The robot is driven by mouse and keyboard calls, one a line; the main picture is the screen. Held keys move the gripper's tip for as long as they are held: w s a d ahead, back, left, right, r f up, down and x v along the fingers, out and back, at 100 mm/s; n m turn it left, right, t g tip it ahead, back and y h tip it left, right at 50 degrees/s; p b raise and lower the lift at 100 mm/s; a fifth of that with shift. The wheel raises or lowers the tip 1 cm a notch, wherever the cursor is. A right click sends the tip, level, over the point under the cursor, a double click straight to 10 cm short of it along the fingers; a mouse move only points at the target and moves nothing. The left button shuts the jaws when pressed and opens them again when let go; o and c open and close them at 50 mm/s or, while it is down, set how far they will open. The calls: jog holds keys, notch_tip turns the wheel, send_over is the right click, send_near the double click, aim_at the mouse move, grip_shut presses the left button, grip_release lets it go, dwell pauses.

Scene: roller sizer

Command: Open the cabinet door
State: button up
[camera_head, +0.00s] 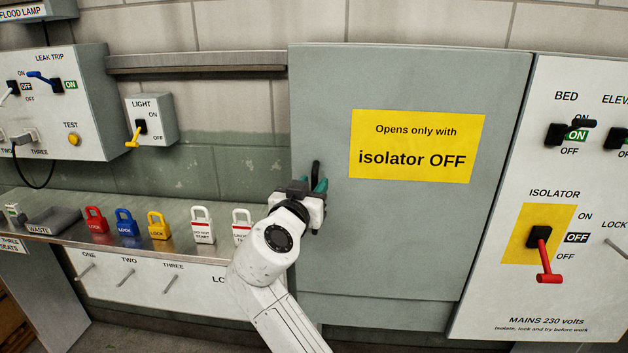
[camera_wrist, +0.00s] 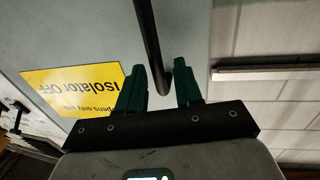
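The grey cabinet door (camera_head: 420,235) fills the middle of the head view and looks closed. Its yellow sign (camera_head: 417,146) reads "Opens only with isolator OFF". A dark bar handle (camera_head: 316,170) is on the door's left side, partly hidden by my gripper (camera_head: 318,187). In the wrist view the handle (camera_wrist: 150,40) reaches between the two green fingers of my gripper (camera_wrist: 160,88). The fingers stand apart, one on each side of the handle's end, with visible gaps. The red isolator lever (camera_head: 544,257) on the right panel points down, towards OFF.
A bench (camera_head: 120,250) with coloured padlocks and tags stands left of the door, close beside my arm. A switch panel (camera_head: 540,100) with more levers adjoins the door's right side. A rail (camera_head: 195,62) runs along the wall at the upper left.

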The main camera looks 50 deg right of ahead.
jog(key=shift+x, duration=0.85)
grip_shut()
